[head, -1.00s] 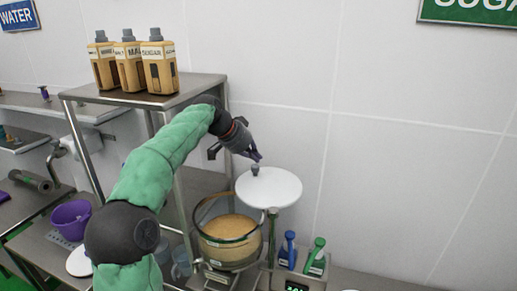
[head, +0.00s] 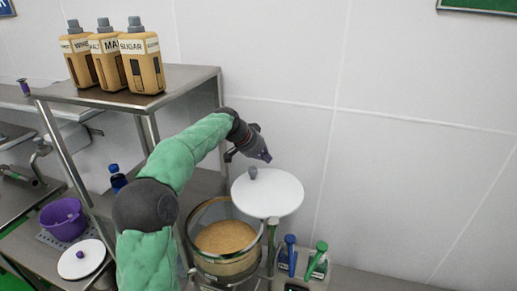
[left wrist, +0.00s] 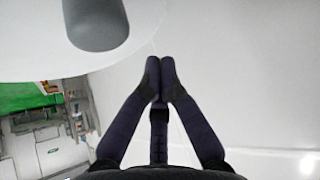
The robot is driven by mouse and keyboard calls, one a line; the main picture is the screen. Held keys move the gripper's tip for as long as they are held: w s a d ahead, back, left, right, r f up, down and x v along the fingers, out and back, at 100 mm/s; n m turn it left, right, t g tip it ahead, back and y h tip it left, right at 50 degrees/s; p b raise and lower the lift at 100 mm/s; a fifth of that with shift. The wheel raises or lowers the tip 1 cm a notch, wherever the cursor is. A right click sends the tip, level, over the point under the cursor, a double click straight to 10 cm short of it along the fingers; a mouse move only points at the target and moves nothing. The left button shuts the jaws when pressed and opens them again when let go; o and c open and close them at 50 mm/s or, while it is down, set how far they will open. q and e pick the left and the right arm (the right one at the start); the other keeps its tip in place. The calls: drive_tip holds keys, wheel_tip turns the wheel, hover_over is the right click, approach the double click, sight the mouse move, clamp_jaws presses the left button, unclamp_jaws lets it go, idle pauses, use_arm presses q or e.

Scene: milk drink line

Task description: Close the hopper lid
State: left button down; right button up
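The hopper (head: 226,243) is a clear round vessel with tan powder in it, and its top is open. Its white round lid (head: 275,195) is swung out to the upper right of the opening, with a grey knob (head: 253,173) near its left edge. My left gripper (head: 267,157) is just above and behind the knob and does not hold it. In the left wrist view its fingertips (left wrist: 160,62) are together with nothing between them, and the knob (left wrist: 97,22) shows large at the upper left. My right gripper is not in view.
A steel shelf (head: 190,76) with several tan bottles stands behind my left arm. A blue-topped bottle (head: 288,255) and a green-topped one (head: 317,262) stand right of the hopper. A purple bowl (head: 62,220) and a second white lid (head: 75,262) are at the left.

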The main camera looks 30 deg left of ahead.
sight(257, 176)
use_arm(q)
drive_tip(key=shift+s+f, duration=0.1)
drive_tip(key=shift+s, duration=0.1)
drive_tip(key=shift+s+a+f+p, duration=0.15)
drive_tip(key=shift+s+a+p, duration=0.25)
drive_tip(key=shift+s, duration=0.5)
drive_tip(key=shift+s+a, duration=0.25)
drive_tip(key=shift+s, duration=0.4)
drive_tip(key=shift+w+f, duration=0.1)
